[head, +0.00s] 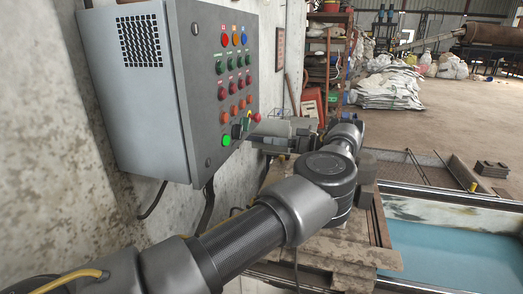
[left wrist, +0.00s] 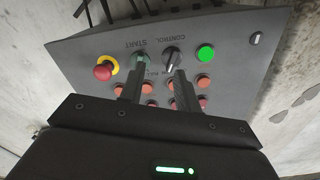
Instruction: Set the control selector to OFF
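The control selector (left wrist: 171,57) is a black knob by the CONTROL lettering on the grey panel, which appears upside down in the left wrist view. Its exact setting is hard to read. My left gripper (left wrist: 158,82) is open, its two dark fingers apart and pointing at the panel. One finger lies close in front of the selector, the other in front of the START switch (left wrist: 140,58). I cannot tell whether either finger touches. In the head view my left gripper (head: 249,128) is at the panel's lower part and partly hides the controls there. My right gripper is in neither view.
The grey control box (head: 140,95) hangs on a stained wall. A green button (left wrist: 205,53) sits beside the selector, and a red emergency stop (left wrist: 104,71) with a yellow ring is beyond START. Several orange and red buttons sit close by. A blue-floored trough (head: 440,250) lies right.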

